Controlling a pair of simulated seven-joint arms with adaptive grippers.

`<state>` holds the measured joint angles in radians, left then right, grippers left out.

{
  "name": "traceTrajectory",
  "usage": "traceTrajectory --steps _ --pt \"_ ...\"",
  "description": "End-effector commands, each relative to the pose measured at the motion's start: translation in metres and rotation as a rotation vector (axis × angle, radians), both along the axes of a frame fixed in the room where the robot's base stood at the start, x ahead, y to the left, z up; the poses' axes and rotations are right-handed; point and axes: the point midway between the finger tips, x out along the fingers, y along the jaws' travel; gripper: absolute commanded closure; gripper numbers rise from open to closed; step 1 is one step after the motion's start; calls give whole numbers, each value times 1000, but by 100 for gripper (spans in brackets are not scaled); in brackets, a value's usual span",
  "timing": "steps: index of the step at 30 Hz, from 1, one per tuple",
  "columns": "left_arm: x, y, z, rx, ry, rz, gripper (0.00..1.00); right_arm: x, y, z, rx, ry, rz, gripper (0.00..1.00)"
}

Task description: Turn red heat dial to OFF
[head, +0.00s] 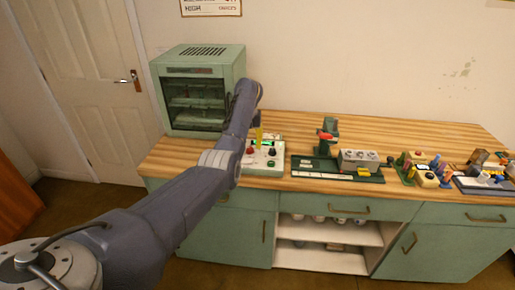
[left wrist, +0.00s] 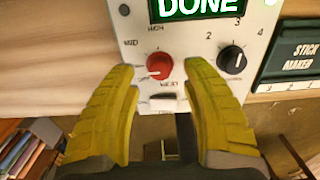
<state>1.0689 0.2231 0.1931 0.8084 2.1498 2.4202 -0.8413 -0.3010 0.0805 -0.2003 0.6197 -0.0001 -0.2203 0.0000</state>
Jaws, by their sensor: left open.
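The red heat dial (left wrist: 159,66) is on a pale control panel (left wrist: 185,25), with MID and HIGH lettering to its left and above it. A small pale mark shows on its lower part, but I cannot tell its exact setting. No OFF label is readable. My left gripper (left wrist: 160,72) is open, its yellow fingers on either side of the dial with gaps to both. In the head view the left gripper (head: 258,136) is over the panel on the counter, beside the red dial (head: 249,150). My right gripper is not in view.
A black dial (left wrist: 231,60) is right of the red one, and a pale switch (left wrist: 168,103) below it. The display (left wrist: 198,8) reads DONE. A green oven (head: 197,88) stands left. A green press (head: 326,140) and pigment tools (head: 428,178) are to the right.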

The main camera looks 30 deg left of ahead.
Motion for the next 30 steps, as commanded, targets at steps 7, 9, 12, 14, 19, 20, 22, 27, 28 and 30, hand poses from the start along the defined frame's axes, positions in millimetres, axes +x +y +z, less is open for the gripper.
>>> traceTrajectory --steps 7,9,12,14,19,20,22,27,28,30 --pt "-7 12 -18 0 0 16 53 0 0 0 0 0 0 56" --pt "-8 13 -21 -1 0 18 53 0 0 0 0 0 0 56" --pt "-9 14 -22 -1 0 20 53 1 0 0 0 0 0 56" --pt "-9 15 -22 -1 0 20 53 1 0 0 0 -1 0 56" --pt "-9 15 -22 0 0 20 53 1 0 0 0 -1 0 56" --pt "-9 14 -22 0 0 20 51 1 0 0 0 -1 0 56" --pt "-9 14 -22 0 0 20 60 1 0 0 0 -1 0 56" --pt "-9 15 -22 0 0 19 79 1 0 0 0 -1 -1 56" --pt "-9 15 -22 0 0 19 83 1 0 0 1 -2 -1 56" --pt "-9 14 -22 0 0 19 91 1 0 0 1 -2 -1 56"
